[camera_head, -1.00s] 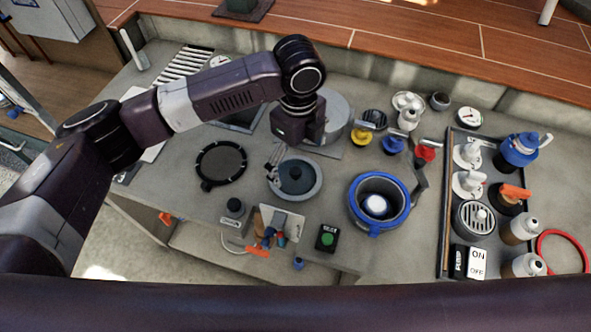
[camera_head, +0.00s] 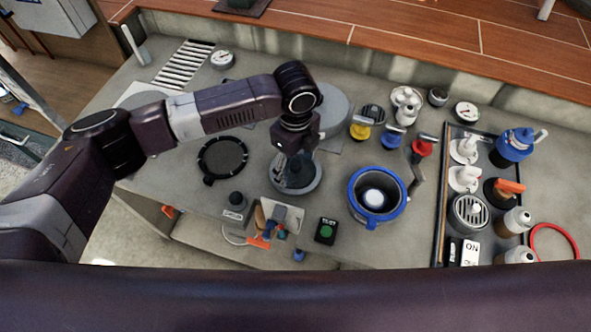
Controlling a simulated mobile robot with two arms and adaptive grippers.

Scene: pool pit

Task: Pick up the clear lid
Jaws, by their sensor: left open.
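A round lid (camera_head: 312,184) with a grey rim and a dark centre lies on the grey counter; I take it for the clear lid. My left gripper (camera_head: 294,172) comes down from above right over it and is open. Its fingers hide much of the lid's middle, and I cannot tell whether they touch it. My right gripper is not in view.
A blue-rimmed pot (camera_head: 398,207) stands to the right of the lid, and a black-rimmed disc (camera_head: 222,158) lies to its left. A green button box (camera_head: 326,231) is in front. Yellow (camera_head: 361,131), blue (camera_head: 392,140) and red (camera_head: 422,148) valve handles stand behind the pot. A crowded tray (camera_head: 440,200) is at the right.

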